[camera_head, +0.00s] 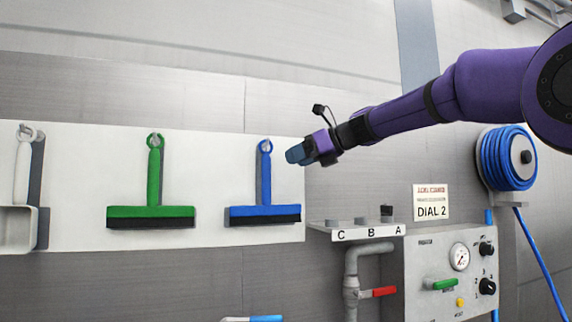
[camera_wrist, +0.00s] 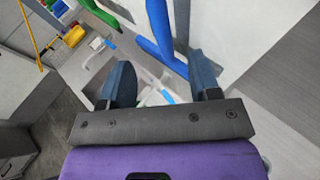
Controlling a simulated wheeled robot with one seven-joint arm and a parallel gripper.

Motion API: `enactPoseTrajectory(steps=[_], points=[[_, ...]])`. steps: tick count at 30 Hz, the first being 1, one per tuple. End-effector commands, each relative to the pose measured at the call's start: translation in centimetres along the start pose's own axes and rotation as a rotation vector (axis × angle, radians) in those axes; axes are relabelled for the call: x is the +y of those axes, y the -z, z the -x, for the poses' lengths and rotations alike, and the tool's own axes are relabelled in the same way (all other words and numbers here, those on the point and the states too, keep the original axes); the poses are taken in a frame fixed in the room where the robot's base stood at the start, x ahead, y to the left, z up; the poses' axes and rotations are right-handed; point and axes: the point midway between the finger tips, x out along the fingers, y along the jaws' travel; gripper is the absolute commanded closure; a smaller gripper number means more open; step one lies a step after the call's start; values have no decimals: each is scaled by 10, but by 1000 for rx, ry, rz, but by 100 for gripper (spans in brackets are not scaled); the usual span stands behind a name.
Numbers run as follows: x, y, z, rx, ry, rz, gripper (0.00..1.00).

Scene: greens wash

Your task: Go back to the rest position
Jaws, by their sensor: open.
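My gripper (camera_head: 293,154) is at the end of my purple arm, in front of the wall board and just right of the blue squeegee's handle in the head view. In the wrist view my gripper (camera_wrist: 162,80) shows two blue-grey fingers spread apart with nothing held between them. The blue squeegee (camera_head: 264,211) hangs from a hook on the board. A blue bar (camera_wrist: 158,28), likely part of it, shows beyond the fingers in the wrist view. I cannot tell the gap in depth.
A green squeegee (camera_head: 151,212) and a white scoop (camera_head: 17,226) hang further left. Below my arm are a shelf marked C, B, A (camera_head: 365,233), a red-handled valve (camera_head: 378,292) and a dial panel (camera_head: 450,275). A blue hose reel (camera_head: 507,160) is at right.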

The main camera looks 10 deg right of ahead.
Motion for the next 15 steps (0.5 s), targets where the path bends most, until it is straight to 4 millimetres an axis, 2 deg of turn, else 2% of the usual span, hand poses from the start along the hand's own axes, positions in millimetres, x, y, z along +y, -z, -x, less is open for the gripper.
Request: enactPoseTrajectory(steps=[10,13,15], points=[[3,3,10,10,3,22,43],[14,16,21,52,15,114,43],[26,33,34,106,25,231,43]])
